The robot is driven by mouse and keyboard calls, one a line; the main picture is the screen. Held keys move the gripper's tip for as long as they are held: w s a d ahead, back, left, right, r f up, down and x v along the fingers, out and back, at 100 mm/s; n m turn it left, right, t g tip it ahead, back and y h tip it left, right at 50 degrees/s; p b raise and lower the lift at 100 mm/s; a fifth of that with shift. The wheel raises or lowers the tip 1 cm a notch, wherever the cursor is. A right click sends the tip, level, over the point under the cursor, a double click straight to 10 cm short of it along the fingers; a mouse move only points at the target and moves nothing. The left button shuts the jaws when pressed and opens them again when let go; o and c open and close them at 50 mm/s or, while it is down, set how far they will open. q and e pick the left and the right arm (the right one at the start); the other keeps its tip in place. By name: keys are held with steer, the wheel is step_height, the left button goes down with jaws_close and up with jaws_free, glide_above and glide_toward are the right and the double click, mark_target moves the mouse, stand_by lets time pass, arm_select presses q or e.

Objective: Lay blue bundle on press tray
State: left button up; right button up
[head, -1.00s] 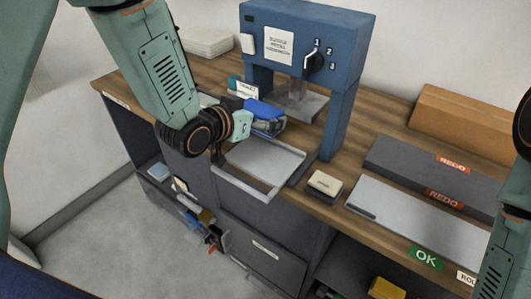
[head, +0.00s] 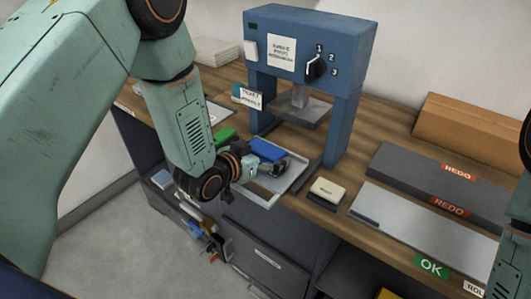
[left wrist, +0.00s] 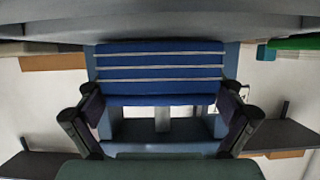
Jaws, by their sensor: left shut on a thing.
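The blue bundle (head: 267,149) is over the back left part of the press tray (head: 298,178), in front of the blue press. I cannot tell whether it touches the tray. My left gripper (head: 271,167) is shut on the bundle, reaching in from the left. In the left wrist view the bundle (left wrist: 160,72) shows pale bands across it and lies between the two fingers of my left gripper (left wrist: 160,98). The gripper and wrist hide part of the tray's left side. My right gripper is not in view; only part of that arm shows at the right edge.
The blue press (head: 310,50) stands behind the tray, with a dial and a raised plate. A green item (head: 222,137) lies left of the bundle. A cream block (head: 328,191) sits right of the tray. Grey REDO (head: 430,180) and OK (head: 420,225) trays are farther right.

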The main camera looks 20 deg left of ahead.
arm_select(q)
steer(key=shift+w+a+f, duration=0.15)
steer(key=shift+w+a, duration=0.05)
steer(key=o, duration=0.9)
steer(key=shift+s+d, duration=0.15)
steer(key=shift+d, duration=0.1)
steer(key=shift+a, duration=0.2)
steer(key=shift+s+a+r, duration=0.2)
steer(key=shift+s+r, duration=0.05)
steer(key=shift+s, duration=0.05)
steer(key=p+v, duration=0.1)
steer(key=v, duration=0.8)
steer(key=shift+s+a+r, duration=0.1)
steer(key=shift+s+r, duration=0.05)
steer(key=shift+s, duration=0.05)
steer(key=shift+v, duration=0.85)
